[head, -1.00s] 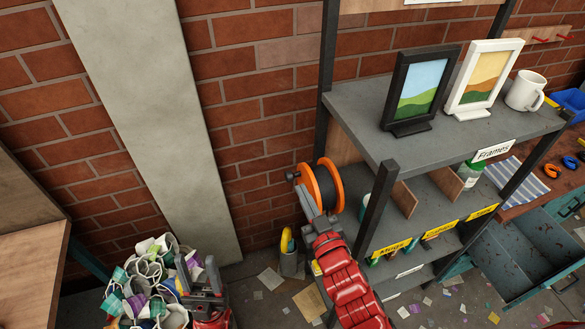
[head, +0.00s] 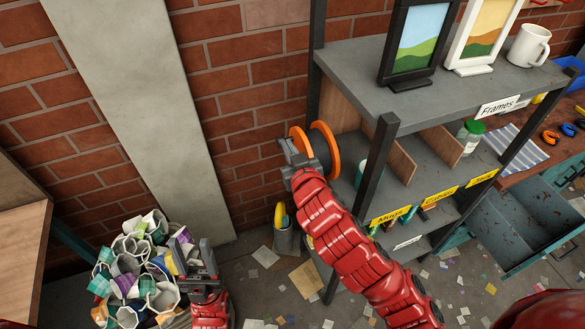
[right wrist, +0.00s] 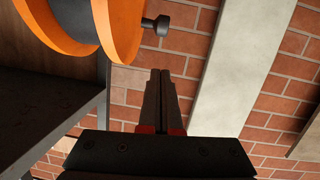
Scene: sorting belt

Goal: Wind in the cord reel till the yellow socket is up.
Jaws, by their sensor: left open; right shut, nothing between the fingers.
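The cord reel has two orange flanges (head: 328,150) around a dark drum and is fixed at the left side of the shelf unit. The right wrist view shows its orange rim (right wrist: 122,30) and a dark crank knob (right wrist: 158,25) sticking out to the right. My right gripper (head: 290,158) is at the reel's left side. Its fingers (right wrist: 161,75) are shut and empty, pointing at the knob with a small gap in the picture. I cannot make out a cord or surely identify the yellow socket. My left gripper (head: 191,256) is open, low at the left.
A heap of mug-like pieces (head: 130,262) lies beside my left gripper. A grey bin (head: 287,239) holding a yellow item (head: 279,214) stands on the floor below the reel. The shelf (head: 345,75) and its dark post (head: 376,175) are close right of my right arm.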

